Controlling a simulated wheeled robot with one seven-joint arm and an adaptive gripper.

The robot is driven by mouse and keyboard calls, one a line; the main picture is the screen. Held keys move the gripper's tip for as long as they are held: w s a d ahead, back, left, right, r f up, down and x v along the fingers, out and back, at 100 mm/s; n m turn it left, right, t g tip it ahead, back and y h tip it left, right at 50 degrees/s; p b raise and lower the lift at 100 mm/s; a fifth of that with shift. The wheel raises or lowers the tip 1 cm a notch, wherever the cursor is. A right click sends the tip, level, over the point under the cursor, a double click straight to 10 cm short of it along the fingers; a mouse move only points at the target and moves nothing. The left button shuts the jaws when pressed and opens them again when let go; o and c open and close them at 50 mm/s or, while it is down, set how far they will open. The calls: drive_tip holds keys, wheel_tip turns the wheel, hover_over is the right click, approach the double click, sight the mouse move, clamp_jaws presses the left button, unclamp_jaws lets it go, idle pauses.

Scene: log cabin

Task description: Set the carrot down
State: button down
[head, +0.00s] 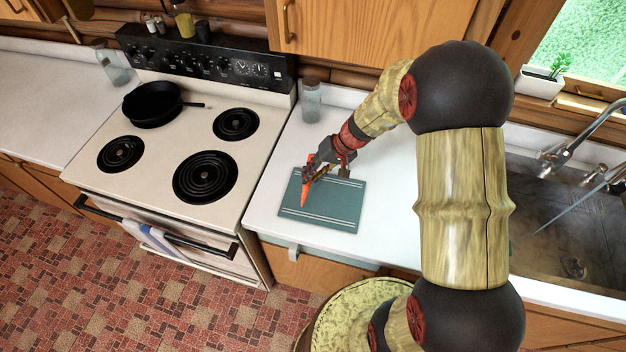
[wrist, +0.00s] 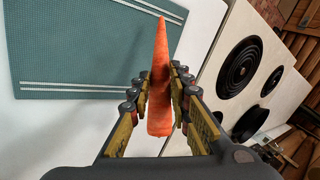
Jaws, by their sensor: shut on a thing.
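An orange carrot (head: 305,192) is held in my gripper (head: 317,170) over the left part of a teal board (head: 335,210) with white stripes on the counter. In the wrist view the carrot (wrist: 160,75) stands between the two fingers of my gripper (wrist: 160,92), with its pointed tip away from the palm. The fingers are shut on its thicker part. The teal board also shows in the wrist view (wrist: 75,50), at the upper left. I cannot tell whether the carrot tip touches the board.
A white stove (head: 190,150) with coil burners and a black pan (head: 153,103) stands to the left. A glass jar (head: 311,100) is behind the board. A sink (head: 570,225) is to the right. The white counter (head: 392,190) right of the board is clear.

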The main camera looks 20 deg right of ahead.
drive_tip(key=shift+f, duration=1.55)
drive_tip(key=shift+f, duration=0.15)
drive_tip(key=c, duration=1.7)
unclamp_jaws()
drive_tip(key=shift+o, duration=0.3)
